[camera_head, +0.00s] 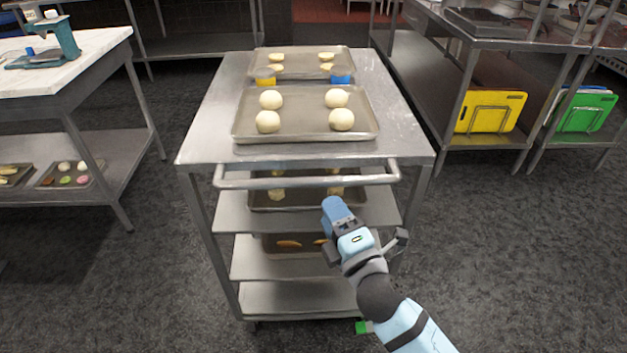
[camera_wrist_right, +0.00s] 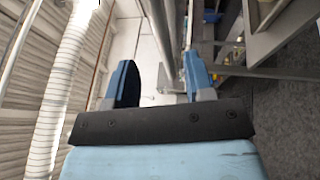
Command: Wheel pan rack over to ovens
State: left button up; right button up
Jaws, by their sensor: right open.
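The pan rack (camera_head: 213,125) is a grey metal cart with several shelves, standing upright in front of me. Its near side has a horizontal handle bar (camera_head: 250,183). A tray (camera_head: 303,117) of pale dough balls sits on its top, and another tray (camera_head: 300,50) lies behind it. My right gripper (camera_head: 337,210) is in front of the cart, just below the handle in the picture. In the right wrist view, its two blue fingers (camera_wrist_right: 162,82) are apart, with nothing clearly held between them. My left gripper is out of view. No oven is recognisable.
A white-topped table (camera_head: 95,45) stands at left, with trays on its lower shelf. Metal shelving at right holds a yellow board (camera_head: 490,110) and a green board (camera_head: 585,112). Dark floor (camera_head: 500,250) is clear at the near right and near left.

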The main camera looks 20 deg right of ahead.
aim_at(313, 183)
jog(key=x, duration=0.8)
jog(key=shift+w+a, duration=0.1)
jog(key=shift+w, duration=0.1)
grip_shut()
